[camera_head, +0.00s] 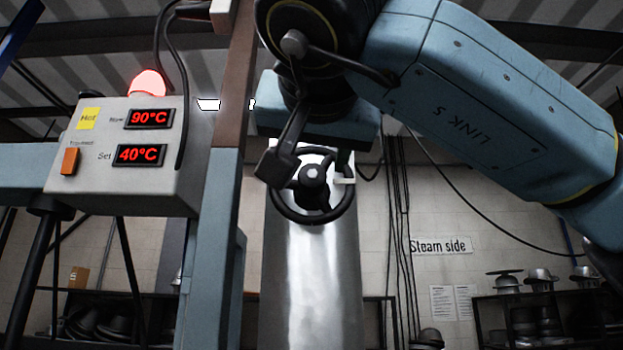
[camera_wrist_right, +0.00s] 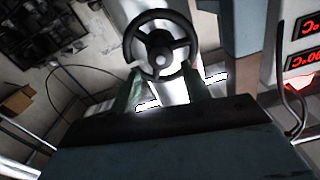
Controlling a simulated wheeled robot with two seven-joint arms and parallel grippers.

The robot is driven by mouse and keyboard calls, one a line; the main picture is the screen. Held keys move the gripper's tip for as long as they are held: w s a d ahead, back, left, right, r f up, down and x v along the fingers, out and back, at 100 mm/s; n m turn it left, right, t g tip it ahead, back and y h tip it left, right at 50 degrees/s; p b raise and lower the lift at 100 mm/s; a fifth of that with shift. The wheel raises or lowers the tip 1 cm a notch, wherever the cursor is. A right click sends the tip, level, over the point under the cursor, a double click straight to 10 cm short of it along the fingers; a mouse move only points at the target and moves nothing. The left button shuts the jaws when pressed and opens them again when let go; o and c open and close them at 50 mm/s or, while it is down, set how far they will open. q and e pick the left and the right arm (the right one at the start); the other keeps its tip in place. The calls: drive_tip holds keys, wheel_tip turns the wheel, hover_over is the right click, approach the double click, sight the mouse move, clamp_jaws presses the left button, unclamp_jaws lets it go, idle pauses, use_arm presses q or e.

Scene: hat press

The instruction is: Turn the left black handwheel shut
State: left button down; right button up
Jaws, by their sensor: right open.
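A black handwheel (camera_head: 313,215) with a dark rim, spokes and a shiny hub is on the upper part of a silver column in the head view. It also shows in the right wrist view (camera_wrist_right: 160,61), near the top middle. It is the only handwheel in view. My right gripper (camera_head: 314,165) is just above and in front of the wheel, partly covering its upper left. In the right wrist view my right gripper (camera_wrist_right: 162,82) has its fingers apart, one toward each side of the wheel. Whether they touch the rim is unclear. My left gripper is out of view.
A control box (camera_head: 120,190) with red displays reading 90°C and 40°C and a lit red lamp (camera_head: 148,83) is at the left. A blue-and-brown post (camera_head: 215,200) stands close left of the column (camera_head: 315,285). Shelves with metal hat forms (camera_head: 540,305) stand at the right.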

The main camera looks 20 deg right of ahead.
sight(312, 197)
drive_tip(key=p+x, duration=0.2)
drive_tip(key=x, duration=0.7)
drive_tip(key=shift+w, duration=0.25)
drive_tip(key=c, duration=0.7)
